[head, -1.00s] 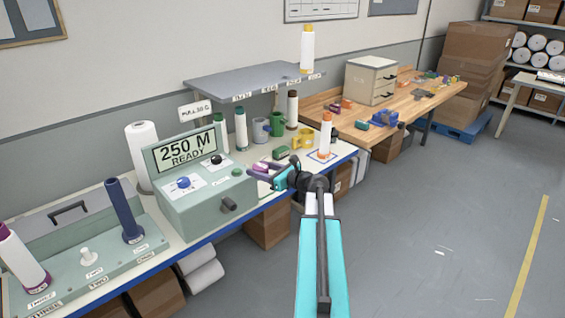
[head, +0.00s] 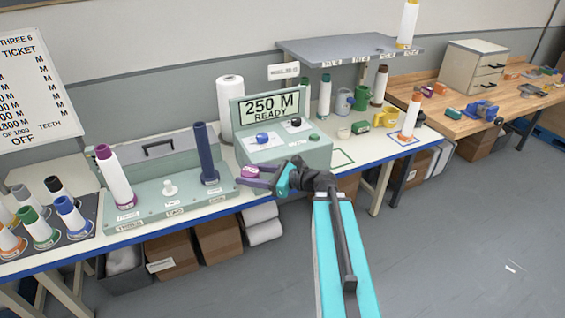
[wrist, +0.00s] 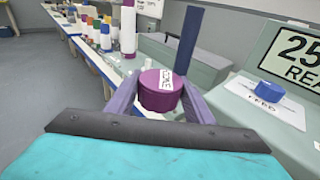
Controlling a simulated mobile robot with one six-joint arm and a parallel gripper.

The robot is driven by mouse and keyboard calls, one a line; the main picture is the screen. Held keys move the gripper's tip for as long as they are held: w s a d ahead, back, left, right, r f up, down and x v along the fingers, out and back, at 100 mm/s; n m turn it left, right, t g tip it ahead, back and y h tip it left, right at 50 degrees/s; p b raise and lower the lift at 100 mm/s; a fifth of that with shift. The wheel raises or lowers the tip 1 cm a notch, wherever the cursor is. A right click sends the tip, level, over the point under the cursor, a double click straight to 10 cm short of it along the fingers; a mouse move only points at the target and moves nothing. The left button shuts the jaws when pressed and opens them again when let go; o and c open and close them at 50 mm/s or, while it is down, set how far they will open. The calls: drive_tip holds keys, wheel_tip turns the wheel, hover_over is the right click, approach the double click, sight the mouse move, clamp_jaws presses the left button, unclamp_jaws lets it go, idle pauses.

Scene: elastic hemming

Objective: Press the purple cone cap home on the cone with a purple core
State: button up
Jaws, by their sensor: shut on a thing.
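The purple cone cap (wrist: 160,95) is between the fingers of my gripper (wrist: 160,100) in the wrist view, with a white label on it. My gripper (head: 262,178) is shut on the cap (head: 250,172) and holds it in front of the green 250 M machine in the head view.
The 250 M READY machine (head: 285,150) stands just behind my gripper. A dark blue post (head: 206,155) and a white knob (head: 169,188) rise from the fixture (head: 150,212), between gripper and cone. Several other cones stand on a dark tray (head: 82,230) at far left.

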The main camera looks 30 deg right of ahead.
drive_tip(key=a+f+n+g+y+b, duration=0.2)
drive_tip(key=a+f+b, duration=0.6)
drive_tip(key=a, duration=0.4)
drive_tip(key=shift+s+f+n+g, duration=0.3)
drive_tip(key=shift+s+f+g, duration=0.1)
drive_tip(key=shift+f, duration=0.4)
